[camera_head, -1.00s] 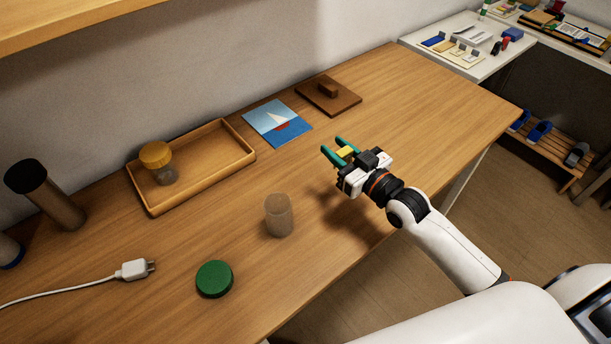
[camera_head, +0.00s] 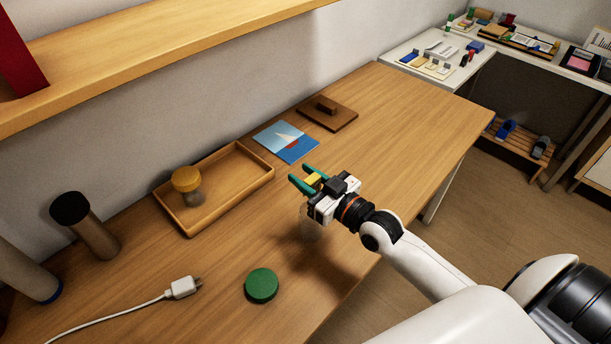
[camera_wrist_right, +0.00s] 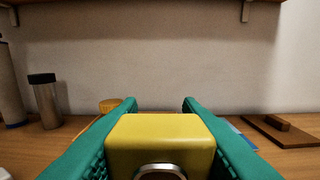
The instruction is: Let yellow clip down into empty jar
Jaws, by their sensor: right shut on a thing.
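The yellow clip (camera_head: 313,179) is held between the green fingers of my right gripper (camera_head: 308,181). In the right wrist view the clip (camera_wrist_right: 160,142) shows as a yellow block with a metal loop, with a finger on each side. The clear empty jar (camera_head: 308,228) stands on the table, mostly hidden behind my right gripper in the head view. The gripper and clip appear above the table near the jar; I cannot tell whether the clip is directly over its mouth. My left gripper is out of view.
A wooden tray (camera_head: 266,176) holds a jar with a yellow lid (camera_head: 186,179). A green lid (camera_head: 262,285), a white plug (camera_head: 184,287) and a dark-topped cylinder (camera_head: 86,226) are on the table. A sailboat picture (camera_head: 287,141) and wooden board (camera_head: 328,113) lie behind the gripper.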

